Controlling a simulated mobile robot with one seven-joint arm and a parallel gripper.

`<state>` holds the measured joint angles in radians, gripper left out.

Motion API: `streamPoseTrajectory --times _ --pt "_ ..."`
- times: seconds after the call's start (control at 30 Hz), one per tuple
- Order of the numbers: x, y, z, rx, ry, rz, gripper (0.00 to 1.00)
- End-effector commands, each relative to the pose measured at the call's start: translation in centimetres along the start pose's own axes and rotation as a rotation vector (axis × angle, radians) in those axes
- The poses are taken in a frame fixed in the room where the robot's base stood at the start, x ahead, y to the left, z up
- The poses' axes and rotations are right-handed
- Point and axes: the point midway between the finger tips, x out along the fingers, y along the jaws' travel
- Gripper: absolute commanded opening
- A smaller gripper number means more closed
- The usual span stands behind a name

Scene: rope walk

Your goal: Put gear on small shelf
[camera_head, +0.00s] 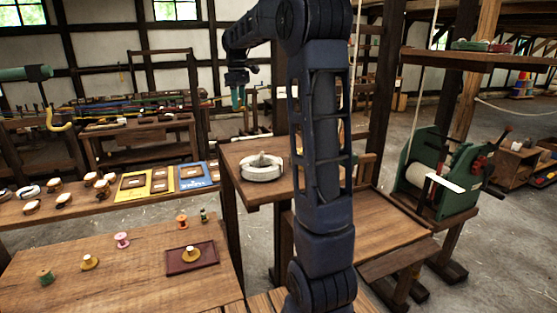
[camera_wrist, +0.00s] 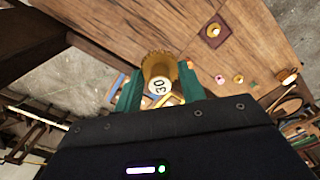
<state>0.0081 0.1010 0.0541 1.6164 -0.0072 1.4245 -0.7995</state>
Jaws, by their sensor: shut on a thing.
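My gripper (camera_head: 238,96) is raised at the upper middle of the head view, its green fingers pointing down. In the wrist view the fingers are shut on a brass-coloured gear (camera_wrist: 157,65) with a toothed rim and a round white label reading 30. The gear is too small to make out in the head view. A wooden shelf (camera_head: 475,60) at upper right of the head view holds several small items. I cannot tell whether it is the small shelf of the task.
A wooden stand (camera_head: 240,152) bears a white coil (camera_head: 262,167). At lower left a table (camera_head: 120,275) holds several spools and a dark red tray (camera_head: 172,267). A long bench (camera_head: 100,208) holds cards and small blocks. A green winch (camera_head: 437,170) stands right. My arm hides the middle.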

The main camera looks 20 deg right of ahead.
Motion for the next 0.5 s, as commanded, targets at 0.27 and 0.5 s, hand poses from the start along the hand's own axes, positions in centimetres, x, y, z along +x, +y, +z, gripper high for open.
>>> streamPoseTrajectory --times 0.27,0.5 --pt "-2.9 0.8 3.6 0.059 0.001 -0.001 0.13" --pt "0.8 0.7 3.8 0.062 -0.001 -0.004 0.13"
